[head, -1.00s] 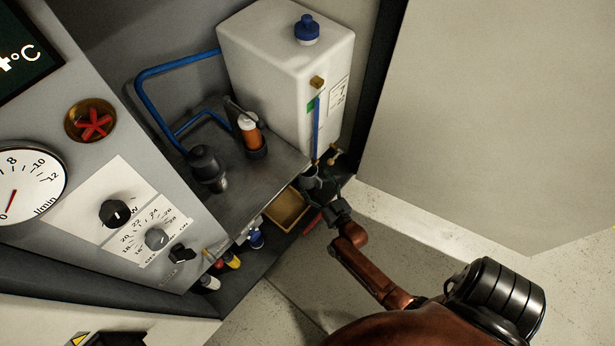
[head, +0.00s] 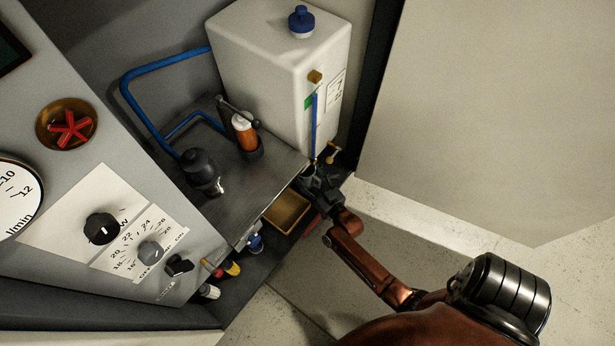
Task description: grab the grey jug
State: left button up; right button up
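My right arm reaches in from the lower right in the head view. Its dark gripper (head: 320,186) is at the front right corner of the metal shelf, just below the brass tap of the white tank (head: 270,70). The fingers are small and dark there, and I cannot tell whether they are open or shut on something. I cannot clearly make out a grey jug; the spot under the tap is largely covered by the gripper. My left gripper is not in view.
On the metal shelf (head: 235,205) stand a dark rounded fitting (head: 199,167) and an orange-and-white cylinder (head: 245,132). A wooden-coloured tray (head: 286,211) and several small coloured-cap bottles sit below. A control panel (head: 120,225) stands at left. The floor at right is clear.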

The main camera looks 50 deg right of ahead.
jog(key=c, duration=1.1)
jog(key=shift+r, duration=0.1)
